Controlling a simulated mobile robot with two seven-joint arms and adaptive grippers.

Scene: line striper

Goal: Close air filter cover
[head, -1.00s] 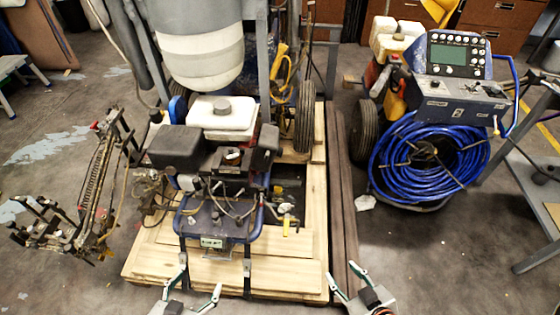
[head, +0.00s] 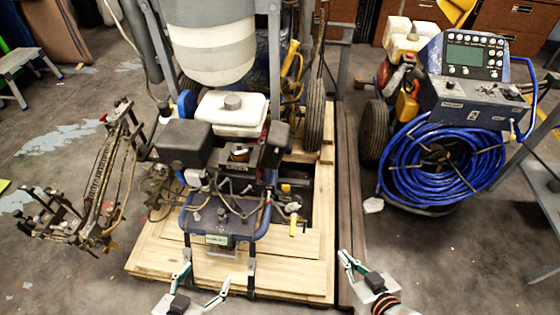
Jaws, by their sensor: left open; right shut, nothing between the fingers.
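The line striper's engine stands on a wooden pallet (head: 290,272) ahead of me, with a white fuel tank (head: 232,116). A large black box-shaped cover (head: 185,145) sits on the engine's left side, and a smaller black housing (head: 277,139) sits on its right. My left gripper (head: 203,281) is open and empty at the pallet's front edge. My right gripper (head: 347,260) is shut and empty, right of the pallet. Neither touches the engine.
A blue handlebar frame (head: 265,218) and cables lie in front of the engine. A spring-loaded metal arm (head: 104,170) stands left. A blue hose coil (head: 440,165) under a control panel (head: 473,55) stands right. The floor between pallet and coil is mostly clear.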

